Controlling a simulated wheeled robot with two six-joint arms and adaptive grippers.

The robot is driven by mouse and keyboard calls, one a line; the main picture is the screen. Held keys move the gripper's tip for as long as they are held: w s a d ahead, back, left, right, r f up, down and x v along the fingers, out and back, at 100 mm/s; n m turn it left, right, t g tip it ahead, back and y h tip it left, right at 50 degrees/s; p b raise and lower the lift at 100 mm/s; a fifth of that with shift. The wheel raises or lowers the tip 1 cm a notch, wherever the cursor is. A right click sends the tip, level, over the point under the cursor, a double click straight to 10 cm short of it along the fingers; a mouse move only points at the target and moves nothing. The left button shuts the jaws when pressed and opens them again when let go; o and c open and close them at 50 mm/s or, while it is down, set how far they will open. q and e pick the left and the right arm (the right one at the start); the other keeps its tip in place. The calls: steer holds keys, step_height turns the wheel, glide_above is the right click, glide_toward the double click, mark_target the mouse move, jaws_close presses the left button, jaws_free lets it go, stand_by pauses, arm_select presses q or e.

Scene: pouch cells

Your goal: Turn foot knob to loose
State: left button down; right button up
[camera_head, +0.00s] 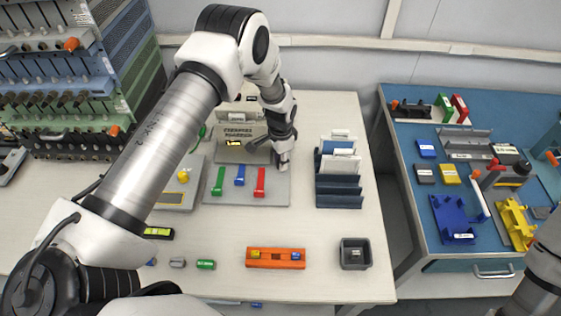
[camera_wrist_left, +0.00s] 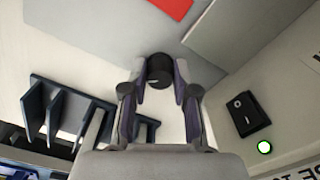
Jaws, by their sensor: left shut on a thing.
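The foot knob (camera_wrist_left: 159,70) is a black round knob at the edge of a grey plate, seen in the left wrist view. My left gripper (camera_wrist_left: 160,82) has a finger on each side of it and is shut on it. In the head view my left gripper (camera_head: 283,162) points down at the back right corner of the grey base plate (camera_head: 225,198); the knob is hidden there. Whether the knob is turned tight or loose cannot be told. My right gripper is out of view.
Green (camera_head: 219,181), blue (camera_head: 240,175) and red (camera_head: 260,181) bars stand on the base plate. A dark slotted rack (camera_head: 338,188) stands close to its right.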

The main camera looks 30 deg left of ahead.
arm_select(q)
steer(key=n, duration=0.3)
steer(key=shift+s+f+b, duration=0.1)
steer(key=shift+f+b, duration=0.05)
steer(key=shift+b, duration=0.15)
steer(key=n, duration=0.3)
steer(key=shift+d+n, duration=0.1)
steer(key=shift+n, duration=0.2)
steer(key=n, duration=0.6)
steer(key=shift+b, duration=0.35)
steer(key=n, duration=0.6)
steer(key=shift+n, duration=0.3)
steer(key=n, duration=0.7)
steer(key=shift+p, duration=0.3)
steer(key=c, duration=0.9)
jaws_free()
